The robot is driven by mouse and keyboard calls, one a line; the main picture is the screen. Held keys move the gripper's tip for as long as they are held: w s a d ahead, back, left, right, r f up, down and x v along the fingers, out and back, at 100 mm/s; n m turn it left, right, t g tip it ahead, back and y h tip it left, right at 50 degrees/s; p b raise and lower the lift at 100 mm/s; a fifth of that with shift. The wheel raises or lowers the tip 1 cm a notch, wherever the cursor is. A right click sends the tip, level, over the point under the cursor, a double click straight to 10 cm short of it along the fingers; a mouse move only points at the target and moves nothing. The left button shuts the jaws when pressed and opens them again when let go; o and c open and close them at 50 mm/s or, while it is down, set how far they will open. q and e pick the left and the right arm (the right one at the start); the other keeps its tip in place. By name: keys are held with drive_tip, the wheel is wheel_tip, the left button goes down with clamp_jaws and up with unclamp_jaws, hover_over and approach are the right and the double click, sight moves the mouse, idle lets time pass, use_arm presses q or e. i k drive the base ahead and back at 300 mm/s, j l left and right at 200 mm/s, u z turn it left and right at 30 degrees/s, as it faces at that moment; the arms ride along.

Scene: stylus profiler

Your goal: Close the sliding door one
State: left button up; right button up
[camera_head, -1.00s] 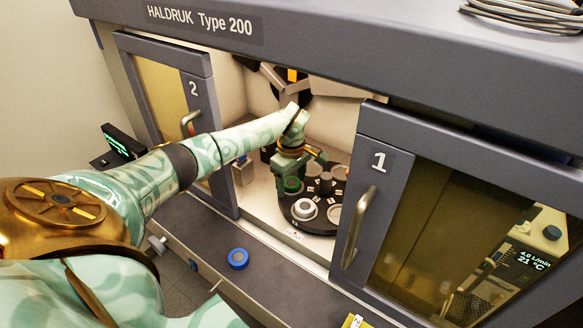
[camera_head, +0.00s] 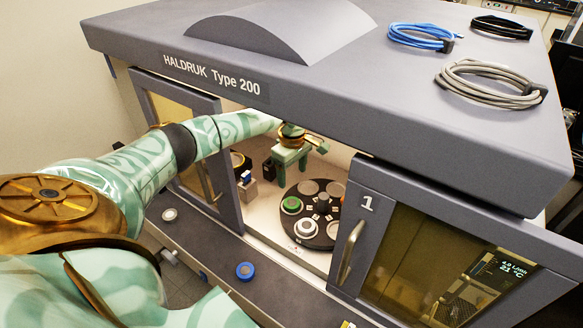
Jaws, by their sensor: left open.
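Sliding door one (camera_head: 375,240) is the grey framed door with a tinted window and the number 1, at the right of the cabinet front. Its bar handle (camera_head: 351,250) is near its left edge. A wide gap lies between it and door two (camera_head: 215,165), so the chamber is open in the middle. My left arm reaches through this gap. My left gripper (camera_head: 291,174) is open inside, behind and above the round black carousel (camera_head: 318,228), well away from the door one handle. My right gripper is not in view.
The carousel holds several round pieces, one green-ringed (camera_head: 291,204). A blue ring (camera_head: 245,271) and a grey-white round piece (camera_head: 169,214) are on the front ledge. Blue (camera_head: 420,37) and grey (camera_head: 490,82) cable coils lie on the cabinet top.

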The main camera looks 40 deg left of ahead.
sight(374, 187)
drive_tip(key=k, duration=1)
